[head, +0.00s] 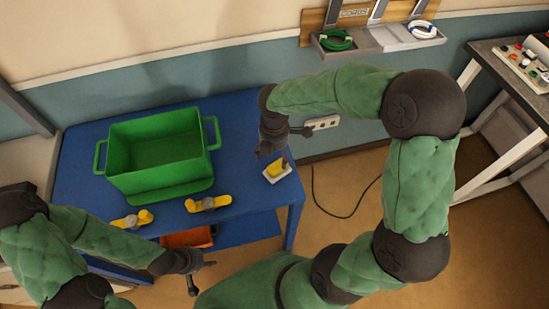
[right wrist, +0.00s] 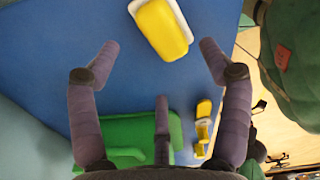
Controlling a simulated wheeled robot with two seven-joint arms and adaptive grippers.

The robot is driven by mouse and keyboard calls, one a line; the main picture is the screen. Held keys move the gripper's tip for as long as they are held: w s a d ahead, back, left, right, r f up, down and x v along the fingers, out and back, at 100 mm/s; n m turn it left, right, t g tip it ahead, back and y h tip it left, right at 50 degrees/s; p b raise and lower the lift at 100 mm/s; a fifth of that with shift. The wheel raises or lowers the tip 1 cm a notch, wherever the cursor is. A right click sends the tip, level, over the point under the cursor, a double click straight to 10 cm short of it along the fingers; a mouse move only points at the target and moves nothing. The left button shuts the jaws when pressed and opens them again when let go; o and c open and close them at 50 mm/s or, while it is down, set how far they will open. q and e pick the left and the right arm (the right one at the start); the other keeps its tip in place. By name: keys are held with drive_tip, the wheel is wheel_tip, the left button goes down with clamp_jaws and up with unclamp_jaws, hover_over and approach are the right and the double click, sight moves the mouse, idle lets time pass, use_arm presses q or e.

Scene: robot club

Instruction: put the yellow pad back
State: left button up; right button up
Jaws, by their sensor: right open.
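The yellow pad (head: 277,167) lies in a small white holder (head: 286,173) near the right edge of the blue table (head: 255,205). It also shows at the top of the right wrist view (right wrist: 162,28), with the holder's white rim (right wrist: 184,18) around part of it. My right gripper (head: 286,147) is open and empty, close above the pad; in its wrist view the pad sits beyond the fingertips, between their lines. My left gripper (head: 203,276) is open and empty in front of the table's front edge, away from the pad.
A green bin (head: 155,150) with side handles stands on a green base on the table. Two yellow clamp-like pieces (head: 208,203) (head: 132,219) lie at the table's front edge. An orange container (head: 188,238) sits below. Bare table lies between bin and pad.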

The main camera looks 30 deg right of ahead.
sight(274, 164)
wheel_tip(274, 164, up, 6)
drive_tip(key=p, duration=0.1)
idle(2.5)
